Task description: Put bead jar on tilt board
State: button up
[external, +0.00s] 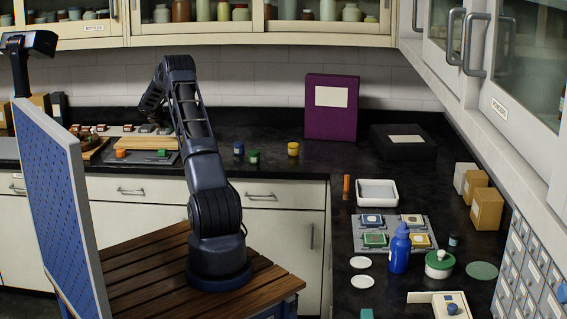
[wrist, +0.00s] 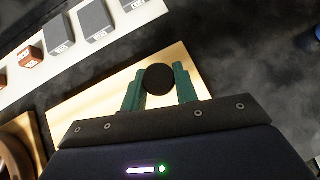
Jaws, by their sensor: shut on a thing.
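My gripper (wrist: 158,92) is shut on a jar with a round black top (wrist: 158,79), seen from above between its two green fingers. I take this to be the bead jar; its contents are hidden. Below it lies a pale wooden board (wrist: 85,100), which looks like the tilt board. The jar is over this board; I cannot tell whether it touches it. In the external view my arm reaches to the back left counter, and its links hide the gripper and the jar.
A white strip (wrist: 60,58) with brown and grey blocks lies beside the board. A brown round object (wrist: 15,160) is at the lower left. Small blue, green and yellow jars (external: 293,149) stand right of my arm. A blue pegboard panel (external: 55,190) rises at the left.

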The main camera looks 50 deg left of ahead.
aim_at(167, 132)
jog(key=shift+f, duration=1.95)
jog(key=shift+f, duration=0.1)
jog(key=o, duration=1)
jog(key=shift+c, duration=0.2)
jog(key=shift+s+r, duration=0.15)
jog(key=shift+r, duration=0.1)
jog(key=v, duration=1.1)
jog(key=shift+s+d+r, duration=0.2)
jog(key=shift+d, duration=0.05)
